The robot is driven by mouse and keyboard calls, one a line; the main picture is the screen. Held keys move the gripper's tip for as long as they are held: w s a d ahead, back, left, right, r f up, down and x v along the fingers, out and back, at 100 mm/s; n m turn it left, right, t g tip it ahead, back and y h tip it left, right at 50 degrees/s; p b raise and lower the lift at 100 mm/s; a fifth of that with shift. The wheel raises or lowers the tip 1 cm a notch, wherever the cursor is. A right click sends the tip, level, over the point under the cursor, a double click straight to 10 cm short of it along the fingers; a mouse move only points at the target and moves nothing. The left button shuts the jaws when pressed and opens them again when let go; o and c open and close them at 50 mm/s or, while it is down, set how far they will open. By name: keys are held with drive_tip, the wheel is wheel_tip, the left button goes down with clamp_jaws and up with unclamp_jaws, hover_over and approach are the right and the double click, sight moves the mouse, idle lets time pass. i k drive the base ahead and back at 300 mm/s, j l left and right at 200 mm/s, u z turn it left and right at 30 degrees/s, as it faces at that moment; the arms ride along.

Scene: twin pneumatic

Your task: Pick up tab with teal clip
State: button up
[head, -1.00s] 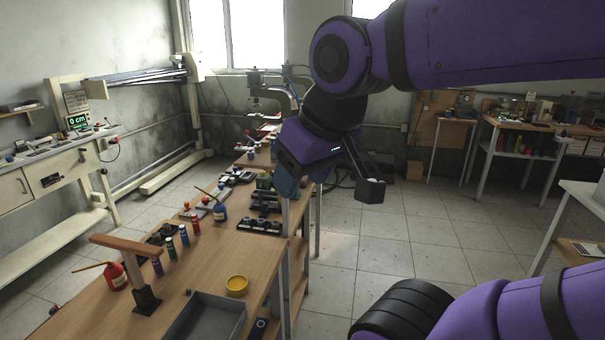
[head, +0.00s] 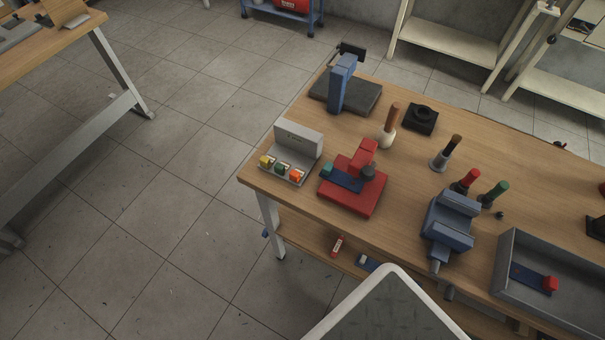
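A flat blue tab (head: 345,180) with a teal clip (head: 326,170) at its left end lies on a red fixture (head: 352,201) near the left end of the wooden bench. The tab's right end reaches under the red upper part of the fixture, beside a dark round piece, so that end is partly hidden. Another blue tab (head: 527,278) with a red clip (head: 550,283) lies in a grey tray (head: 508,256) at the right. My gripper is not in view.
A grey box with coloured buttons (head: 298,145) stands left of the fixture. A blue vise (head: 449,222) and several handled tools stand to its right. A pale-rimmed dark panel (head: 388,306) rises in front of the bench. Tiled floor at left is open.

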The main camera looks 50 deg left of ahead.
sight(328, 172)
drive_tip(key=u, duration=1.65)
